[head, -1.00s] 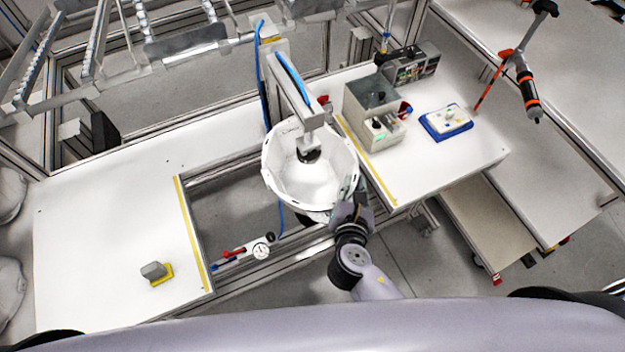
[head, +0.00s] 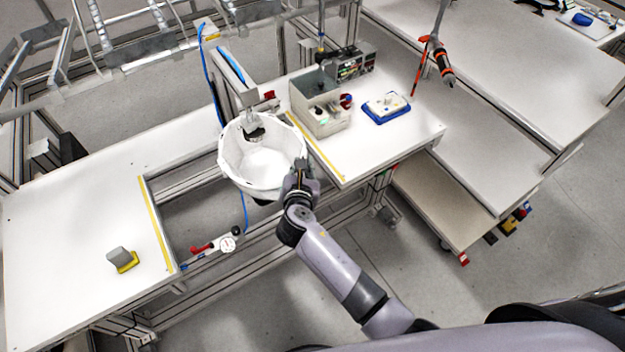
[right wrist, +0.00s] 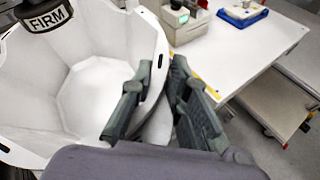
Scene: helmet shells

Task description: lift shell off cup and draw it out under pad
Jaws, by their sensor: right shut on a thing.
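The white shell (head: 262,172) is an open bowl, hollow side up, over the gap between the two white table tops. My right gripper (head: 300,178) is shut on its near right rim. In the right wrist view the fingers (right wrist: 155,95) straddle the shell wall (right wrist: 90,90). The dark pad (head: 254,133) hangs from a post arm above the far part of the shell; its "FIRM" label shows in the right wrist view (right wrist: 46,18). The cup is mostly hidden under the shell, so contact cannot be told. My left gripper is not in view.
A grey box (head: 320,105) and a blue tray (head: 387,108) stand on the right table top. A gauge with a red-handled valve (head: 226,243) is below the shell. A grey block on a yellow base (head: 122,260) sits on the left table top.

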